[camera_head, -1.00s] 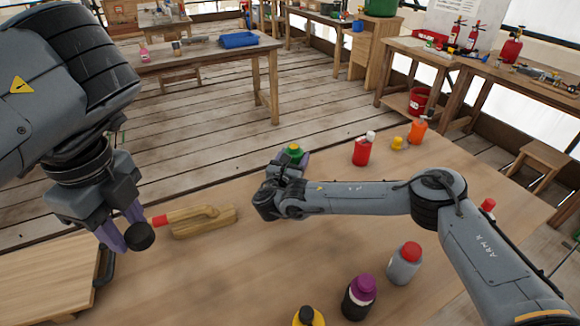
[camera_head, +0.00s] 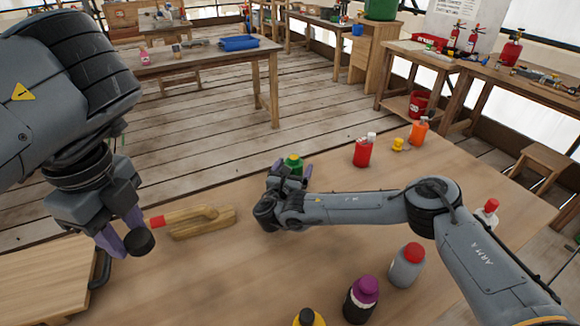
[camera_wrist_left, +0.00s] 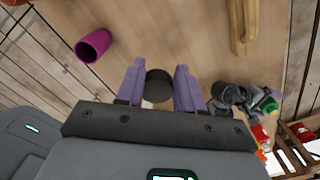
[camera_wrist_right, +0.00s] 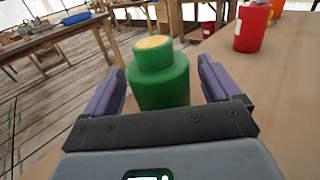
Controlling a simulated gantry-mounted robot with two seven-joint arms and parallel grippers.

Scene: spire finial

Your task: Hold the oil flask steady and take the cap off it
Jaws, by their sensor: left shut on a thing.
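A green flask (camera_head: 293,164) with a yellowish top stands on the table. In the right wrist view the flask (camera_wrist_right: 160,80) is upright, with a tan disc on its neck; I cannot tell whether this is a cap. My right gripper (camera_head: 293,170) is open, one finger on each side of the flask, and in its wrist view (camera_wrist_right: 161,85) gaps show beside it. My left gripper (camera_head: 125,240) is shut on a small black round piece (camera_head: 140,242), also seen between the fingers in the left wrist view (camera_wrist_left: 159,86). The task's oil flask is not marked out from the other bottles.
A wooden piece (camera_head: 205,220) with a red end lies beside my left gripper. A red bottle (camera_head: 362,153), an orange bottle (camera_head: 418,132), a grey bottle (camera_head: 406,268) and a purple-topped bottle (camera_head: 361,300) stand around my right arm. A magenta cup (camera_wrist_left: 93,45) shows in the left wrist view.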

